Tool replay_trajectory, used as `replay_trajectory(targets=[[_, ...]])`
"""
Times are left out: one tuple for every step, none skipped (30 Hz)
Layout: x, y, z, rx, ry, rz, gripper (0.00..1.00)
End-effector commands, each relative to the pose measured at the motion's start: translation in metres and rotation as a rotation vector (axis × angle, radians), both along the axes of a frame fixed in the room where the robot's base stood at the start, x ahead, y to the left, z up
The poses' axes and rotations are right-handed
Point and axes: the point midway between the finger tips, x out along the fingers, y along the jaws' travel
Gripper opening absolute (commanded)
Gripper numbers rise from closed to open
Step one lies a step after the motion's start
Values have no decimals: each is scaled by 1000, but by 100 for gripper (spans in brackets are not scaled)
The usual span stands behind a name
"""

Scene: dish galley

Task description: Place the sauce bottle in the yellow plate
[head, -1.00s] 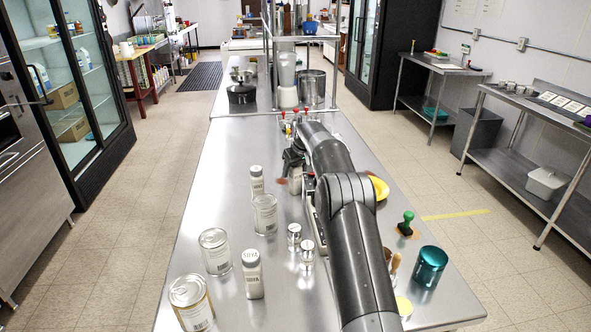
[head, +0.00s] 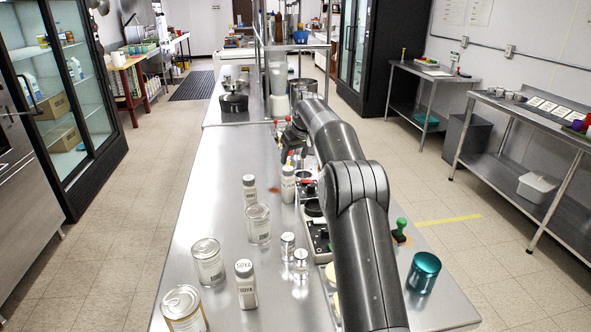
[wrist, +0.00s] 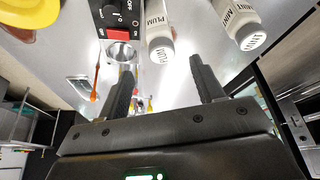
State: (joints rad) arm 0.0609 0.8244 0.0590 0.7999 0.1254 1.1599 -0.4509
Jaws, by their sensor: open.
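Several white sauce bottles with grey caps stand upright on the steel counter. One reads SOYA (head: 246,285) at the front; another bottle (head: 249,190) stands farther back. A third bottle (head: 288,185) stands beside the control box. The wrist view shows a bottle marked PLUM (wrist: 158,28) and one apparently marked MINT (wrist: 240,20). My gripper (wrist: 160,72) is open and empty, apart from the bottles.
A control box (head: 317,225) with knobs lies beside my arm. Cans (head: 208,262), a glass jar (head: 258,224), small shakers (head: 287,246) and a teal canister (head: 424,271) stand around. A pot (head: 233,100) and blender (head: 277,90) are farther back.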

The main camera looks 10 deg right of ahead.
Motion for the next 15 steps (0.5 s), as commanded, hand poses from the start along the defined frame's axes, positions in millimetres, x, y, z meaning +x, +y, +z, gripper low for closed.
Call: replay_trajectory(targets=[[-1,0,2,0,1,0,61],[-1,-1,2,0,1,0,61],[-2,-1,3,0,1,0,61],[-2,-1,4,0,1,-1,61],[-3,-1,5,0,1,-1,61],[-5,0,8,-1,0,-3,61],[-8,0,12,-1,-1,-5,61],[-11,1,17,-2,-3,-8,61],[-17,1,24,-2,-5,-14,61],[-23,2,31,-4,-6,-18,61],[-30,3,38,-5,-8,-23,61],[-41,4,48,-7,-8,-31,61],[-50,4,56,-8,-10,-39,61],[-60,5,64,-9,-11,-47,61],[-73,6,74,-11,-14,-56,61]])
